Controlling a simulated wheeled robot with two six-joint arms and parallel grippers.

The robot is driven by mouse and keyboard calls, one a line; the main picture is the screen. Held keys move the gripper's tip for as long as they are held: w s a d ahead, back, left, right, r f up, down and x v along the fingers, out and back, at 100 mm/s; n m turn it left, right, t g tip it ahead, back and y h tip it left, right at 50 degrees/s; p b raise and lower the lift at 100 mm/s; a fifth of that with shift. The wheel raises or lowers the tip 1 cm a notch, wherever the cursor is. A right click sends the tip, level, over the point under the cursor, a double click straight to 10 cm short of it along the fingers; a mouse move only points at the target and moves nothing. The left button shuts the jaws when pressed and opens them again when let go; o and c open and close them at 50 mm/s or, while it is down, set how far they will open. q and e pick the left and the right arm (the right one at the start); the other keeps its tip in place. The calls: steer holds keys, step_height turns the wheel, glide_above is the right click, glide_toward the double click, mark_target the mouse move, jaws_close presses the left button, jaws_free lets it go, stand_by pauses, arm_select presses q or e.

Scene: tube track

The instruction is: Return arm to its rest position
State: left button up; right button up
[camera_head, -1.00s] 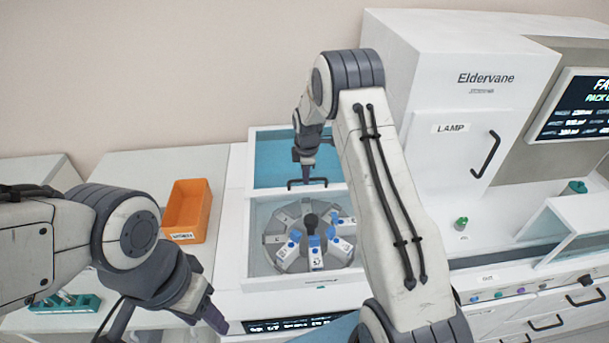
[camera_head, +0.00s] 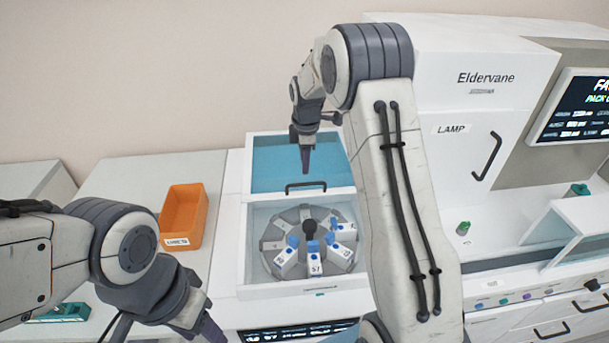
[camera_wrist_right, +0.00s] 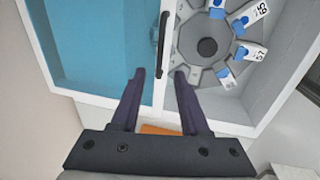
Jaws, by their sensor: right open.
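My right gripper (camera_head: 306,172) points down above the blue-tinted lid (camera_head: 270,165) of the white machine, just behind the black handle (camera_head: 305,186). The handle (camera_wrist_right: 163,48) shows beyond the fingers, not gripped. In front of the lid, a grey rotor (camera_head: 283,215) holds several white tubes with blue caps (camera_head: 315,262). My left gripper (camera_head: 207,325) is low at the left, cut by the bottom edge, so its jaw opening is unclear.
An orange bin (camera_head: 184,215) stands on the pale counter to the left. A teal rack (camera_head: 65,312) lies at the lower left. The white Eldervane cabinet (camera_head: 470,130) stands close to the right of my right arm. A green-capped item (camera_head: 463,228) is on the right counter.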

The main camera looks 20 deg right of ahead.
steer(key=shift+s+r, duration=0.15)
steer(key=shift+r, duration=0.75)
steer(key=s+a+r+m+y+b, duration=0.1)
steer(key=s+a+r+m+b, duration=0.15)
steer(key=s+a, duration=1.25)
steer(key=s+a+f+m+g, duration=0.1)
steer(key=s+a+m, duration=0.1)
steer(key=s, duration=0.9)
steer(key=s+a+m+g+b, duration=0.1)
steer(key=s+a+m, duration=0.2)
steer(key=s, duration=0.9)
steer(key=shift+a+f+y, duration=0.3)
steer(key=shift+a+f, duration=0.1)
steer(key=shift+a, duration=0.6)
